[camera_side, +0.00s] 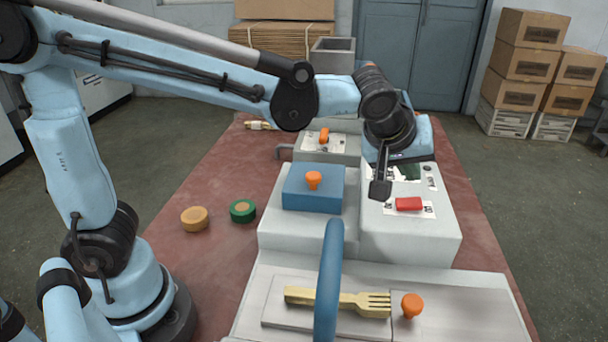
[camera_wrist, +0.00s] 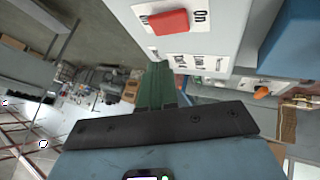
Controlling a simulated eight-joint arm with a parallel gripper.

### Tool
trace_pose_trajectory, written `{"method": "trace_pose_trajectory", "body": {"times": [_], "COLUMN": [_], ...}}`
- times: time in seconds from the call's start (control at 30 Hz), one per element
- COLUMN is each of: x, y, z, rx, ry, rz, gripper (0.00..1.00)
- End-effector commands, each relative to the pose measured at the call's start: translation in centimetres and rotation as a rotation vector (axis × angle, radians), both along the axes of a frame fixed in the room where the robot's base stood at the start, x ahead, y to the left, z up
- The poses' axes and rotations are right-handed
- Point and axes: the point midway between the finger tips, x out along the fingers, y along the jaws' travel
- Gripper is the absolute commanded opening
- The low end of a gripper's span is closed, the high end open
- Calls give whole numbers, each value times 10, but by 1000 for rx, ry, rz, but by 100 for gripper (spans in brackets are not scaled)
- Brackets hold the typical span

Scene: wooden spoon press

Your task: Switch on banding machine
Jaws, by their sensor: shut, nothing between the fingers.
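The banding machine is not labelled as such where I can read it. A red rocker switch (camera_side: 409,204) sits on a white label plate on top of a light grey machine housing (camera_side: 425,245). In the wrist view the red switch (camera_wrist: 170,22) is at the top, with "On" printed beside it. My gripper (camera_side: 380,190) is shut and empty. It points down just left of the switch, seemingly above the housing and apart from the switch. In the wrist view a dark bar crosses the lower middle, with a green finger-like part beyond it.
A blue block with an orange knob (camera_side: 313,179) stands left of the housing. A blue arch (camera_side: 329,280) rises in front, over a wooden fork (camera_side: 340,300); another orange knob (camera_side: 411,304) is beside it. Two round rolls (camera_side: 242,210) lie on the red table (camera_side: 200,255). Boxes (camera_side: 527,60) stand behind.

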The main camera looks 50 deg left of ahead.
Motion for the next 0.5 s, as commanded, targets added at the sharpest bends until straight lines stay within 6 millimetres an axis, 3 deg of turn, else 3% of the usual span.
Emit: {"method": "trace_pose_trajectory", "body": {"times": [0.23,0.5], "x": [2,3], "y": [-3,-3], "z": [21,25], "rx": [0,0], "ry": [0,0], "rz": [0,0], "gripper": [0,0]}}
